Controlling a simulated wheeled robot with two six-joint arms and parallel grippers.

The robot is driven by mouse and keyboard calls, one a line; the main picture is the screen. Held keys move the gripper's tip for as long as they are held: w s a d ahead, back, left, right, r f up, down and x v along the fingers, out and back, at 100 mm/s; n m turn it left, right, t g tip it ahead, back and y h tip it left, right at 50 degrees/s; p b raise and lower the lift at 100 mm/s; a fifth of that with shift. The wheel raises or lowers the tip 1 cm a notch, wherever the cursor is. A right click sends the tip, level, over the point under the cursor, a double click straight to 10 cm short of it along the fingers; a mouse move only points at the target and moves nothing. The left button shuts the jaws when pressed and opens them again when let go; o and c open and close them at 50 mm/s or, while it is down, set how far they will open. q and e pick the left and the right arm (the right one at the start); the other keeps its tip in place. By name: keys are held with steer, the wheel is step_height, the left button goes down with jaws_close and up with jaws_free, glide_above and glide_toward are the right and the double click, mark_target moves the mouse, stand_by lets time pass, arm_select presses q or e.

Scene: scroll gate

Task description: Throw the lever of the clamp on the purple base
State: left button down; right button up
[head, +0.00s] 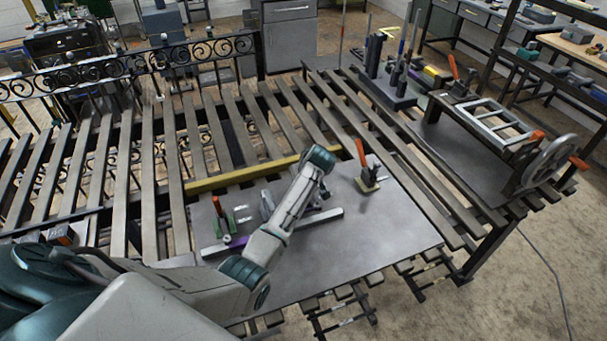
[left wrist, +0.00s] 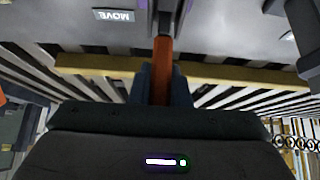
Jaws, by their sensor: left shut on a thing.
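In the left wrist view my left gripper (left wrist: 160,82) is shut around an upright orange lever (left wrist: 162,55). A grey clamp body meets the lever's far end, with a faint purple tint at the top edge; its base is mostly out of frame. A purple patch (head: 238,242) shows left of the arm, by a grey bar. My right gripper is not in view.
A clamp with an upright orange lever (head: 361,153) on a yellow base (head: 367,185) stands right of my arm. Another orange lever (head: 217,207) stands at left beside green blocks (head: 231,222). A yellow bar (head: 235,176) runs behind. The plate's right front is clear.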

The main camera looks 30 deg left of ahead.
arm_select(q)
steer(key=c, duration=1.4)
jaws_free()
steer(key=shift+o, duration=0.2)
steer(key=shift+r, duration=0.1)
steer(key=b+v, duration=0.4)
steer(key=v, duration=0.6)
steer(key=shift+d+r, duration=0.2)
steer(key=shift+r, duration=0.1)
steer(key=shift+s, duration=0.1)
